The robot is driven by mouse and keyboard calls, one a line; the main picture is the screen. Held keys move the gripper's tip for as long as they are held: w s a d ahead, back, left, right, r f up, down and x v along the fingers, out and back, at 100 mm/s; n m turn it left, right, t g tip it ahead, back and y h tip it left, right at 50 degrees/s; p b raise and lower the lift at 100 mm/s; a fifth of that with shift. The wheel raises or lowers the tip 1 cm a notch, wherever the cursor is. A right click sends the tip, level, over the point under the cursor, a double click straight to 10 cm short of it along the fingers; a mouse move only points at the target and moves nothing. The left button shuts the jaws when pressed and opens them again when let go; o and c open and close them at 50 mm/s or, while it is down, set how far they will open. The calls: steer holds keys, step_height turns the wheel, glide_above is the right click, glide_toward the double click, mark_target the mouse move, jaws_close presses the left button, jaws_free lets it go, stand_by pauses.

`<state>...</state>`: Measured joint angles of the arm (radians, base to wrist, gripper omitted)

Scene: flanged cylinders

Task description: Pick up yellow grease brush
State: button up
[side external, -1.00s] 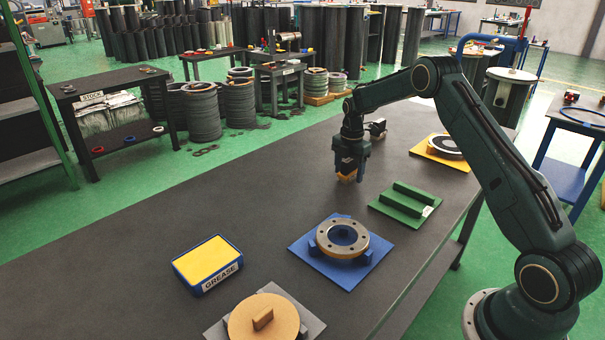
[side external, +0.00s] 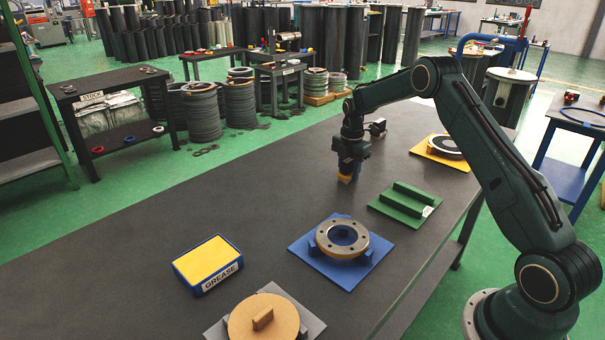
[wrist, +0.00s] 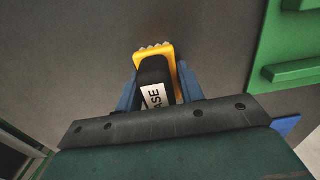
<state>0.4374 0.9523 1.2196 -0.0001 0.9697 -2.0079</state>
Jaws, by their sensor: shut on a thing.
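The yellow grease brush (side external: 345,179) is between the fingers of my gripper (side external: 348,172), at the middle of the dark table. In the wrist view the brush (wrist: 168,57) shows a yellow body, pale bristles at its far end, and a black part with a white label partly reading "ASE". The blue fingers of my gripper (wrist: 158,86) are shut on it from both sides. Much of the brush is hidden by the fingers in the side view. I cannot tell whether its bristles touch the table.
A green cradle (side external: 408,202) lies right of the gripper. A blue plate (side external: 365,279) with a metal flange (side external: 323,240) is nearer. A grease box (side external: 207,281) and a tan disc (side external: 245,323) are at the front left. A yellow plate (side external: 462,163) with a ring is at the right.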

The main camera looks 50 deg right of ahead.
mark_target(349, 159)
steer(key=shift+r, duration=0.1)
step_height(349, 159, up, 20)
stand_by(0.7)
stand_by(0.4)
steer(key=shift+o, duration=1.3)
steer(key=shift+c, duration=0.4)
steer(key=shift+a, duration=0.1)
